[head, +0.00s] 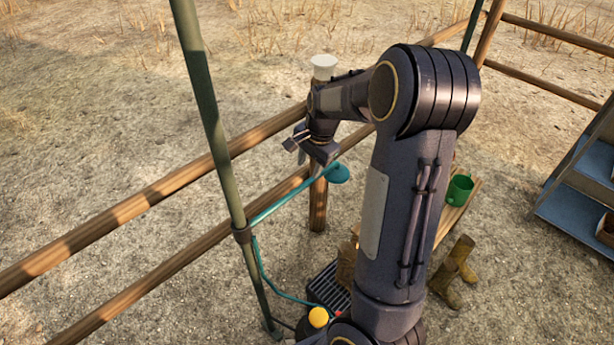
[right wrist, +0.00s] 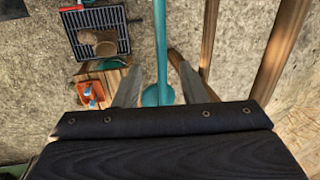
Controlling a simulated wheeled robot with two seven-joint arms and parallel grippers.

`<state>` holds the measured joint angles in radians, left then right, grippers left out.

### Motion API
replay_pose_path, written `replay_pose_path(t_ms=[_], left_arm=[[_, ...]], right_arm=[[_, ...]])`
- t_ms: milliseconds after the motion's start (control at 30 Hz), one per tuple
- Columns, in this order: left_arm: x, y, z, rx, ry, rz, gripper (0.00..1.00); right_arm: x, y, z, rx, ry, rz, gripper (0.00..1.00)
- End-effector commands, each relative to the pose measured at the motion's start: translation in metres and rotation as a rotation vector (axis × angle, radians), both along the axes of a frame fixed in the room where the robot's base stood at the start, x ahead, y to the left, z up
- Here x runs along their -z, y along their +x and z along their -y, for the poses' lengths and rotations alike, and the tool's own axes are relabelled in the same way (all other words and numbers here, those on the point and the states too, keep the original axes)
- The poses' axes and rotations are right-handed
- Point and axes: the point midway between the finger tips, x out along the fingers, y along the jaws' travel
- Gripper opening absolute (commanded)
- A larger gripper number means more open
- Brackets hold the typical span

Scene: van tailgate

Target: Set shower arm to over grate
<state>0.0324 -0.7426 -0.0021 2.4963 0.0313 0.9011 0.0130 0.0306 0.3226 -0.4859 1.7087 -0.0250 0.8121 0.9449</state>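The teal shower arm (head: 285,202) reaches out from a green pole (head: 213,130) and ends in a round teal shower head (head: 339,173). It points toward the wooden fence, away from the dark grate (head: 330,288) on the ground. My right gripper (head: 303,147) is just above the arm near its head end. In the right wrist view the shower arm (right wrist: 161,40) runs between the two spread fingers, with clear gaps at both sides; I cannot tell if they are level with it. The grate (right wrist: 88,40) shows at upper left there. My left gripper is out of view.
Wooden fence rails (head: 150,198) run behind the pole. A teal hose (head: 270,278) hangs beside it. A yellow round thing (head: 318,317) is near the grate. A green mug (head: 460,189) stands on a bench, boots (head: 455,268) beside it, and a blue shelf (head: 575,205) at right.

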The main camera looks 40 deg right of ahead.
Motion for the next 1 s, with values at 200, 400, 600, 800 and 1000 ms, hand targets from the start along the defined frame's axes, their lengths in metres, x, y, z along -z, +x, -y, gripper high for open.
replay_pose_path(t_ms=[200,400,600,800,1000], left_arm=[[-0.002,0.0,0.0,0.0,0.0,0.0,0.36],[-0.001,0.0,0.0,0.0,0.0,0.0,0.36],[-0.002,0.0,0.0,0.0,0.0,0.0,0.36],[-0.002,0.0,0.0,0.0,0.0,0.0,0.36],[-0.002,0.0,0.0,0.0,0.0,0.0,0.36]], right_arm=[[0.016,0.009,0.01,0.053,-0.018,-0.025,0.38],[0.047,0.014,0.009,0.051,-0.017,-0.027,0.38],[0.074,0.019,0.009,0.05,-0.017,-0.024,0.38],[0.084,0.022,0.008,0.049,-0.017,-0.021,0.38],[0.084,0.022,0.008,0.049,-0.016,-0.02,0.38]])
